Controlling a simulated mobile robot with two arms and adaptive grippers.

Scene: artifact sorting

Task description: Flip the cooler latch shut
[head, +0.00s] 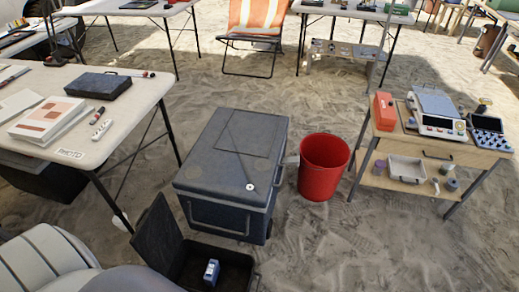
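The cooler (205,185) is a grey-blue box standing on the sand in the middle of the head view. Its lid (215,135) lies flat on top and looks down. A small pale round piece (250,187) shows near the lid's front right corner, with a thin dark line running back from it. A handle-like part (279,176) is on the right side. I cannot tell which part is the latch, or whether it is open or shut. Neither of my grippers is in view.
A red bucket (323,168) stands close to the cooler's right. An open dark case (190,262) with a small blue item (211,272) sits in front. A white table (140,90) is at left, a wooden cart (440,150) at right. Sand lies clear at lower right.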

